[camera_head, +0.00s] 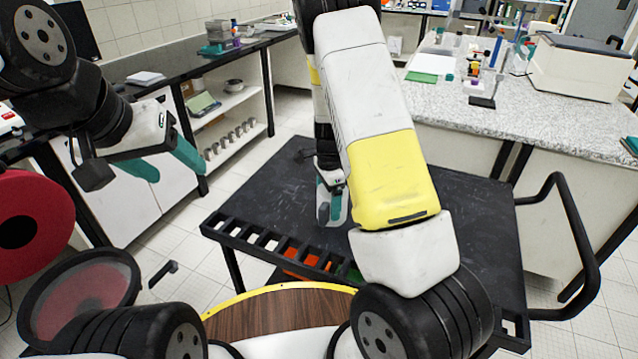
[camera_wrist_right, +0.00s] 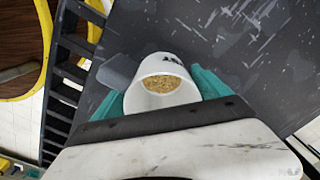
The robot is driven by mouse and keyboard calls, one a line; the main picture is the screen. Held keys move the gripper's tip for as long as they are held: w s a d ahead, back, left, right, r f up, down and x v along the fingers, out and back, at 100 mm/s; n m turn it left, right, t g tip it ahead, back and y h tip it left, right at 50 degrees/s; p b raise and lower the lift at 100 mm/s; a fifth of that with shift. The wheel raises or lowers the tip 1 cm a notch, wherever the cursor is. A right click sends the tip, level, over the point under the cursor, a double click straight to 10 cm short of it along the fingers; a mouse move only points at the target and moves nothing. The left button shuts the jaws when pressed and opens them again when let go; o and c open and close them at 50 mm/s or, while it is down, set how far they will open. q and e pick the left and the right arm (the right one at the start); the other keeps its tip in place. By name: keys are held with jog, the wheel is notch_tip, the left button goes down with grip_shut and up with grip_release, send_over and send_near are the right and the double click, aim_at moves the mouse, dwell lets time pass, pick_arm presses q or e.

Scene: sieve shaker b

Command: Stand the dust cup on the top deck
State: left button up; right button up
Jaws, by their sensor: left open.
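The dust cup (camera_wrist_right: 160,70) is a small white cup with tan grains inside, seen in the right wrist view with its mouth towards the camera. My right gripper (camera_wrist_right: 160,90) has a teal finger against each side of it and appears shut on it. In the head view my right gripper (camera_head: 333,203) is over the black top deck (camera_head: 460,220) of a cart; my arm hides part of the deck. I cannot tell whether the cup touches the deck. My left gripper (camera_head: 172,165) is open and empty at the left, away from the cart.
The cart has a slotted rail (camera_head: 262,243) along its left front edge and a black handle (camera_head: 575,230) at the right. Orange and green things show below the deck. A round wooden top with a yellow rim (camera_head: 270,308) stands in front. The deck is largely clear.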

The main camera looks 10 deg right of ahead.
jog(key=shift+o, duration=0.7)
notch_tip(320, 180, up, 12)
jog(key=s+a+r+n+t+y, duration=0.1)
jog(key=s+r+n+t, duration=0.5)
jog(key=s+r+n, duration=1)
jog(key=s+r+y, duration=0.1)
jog(key=s+r, duration=0.3)
jog(key=s, duration=0.4)
jog(key=shift+a, duration=0.15)
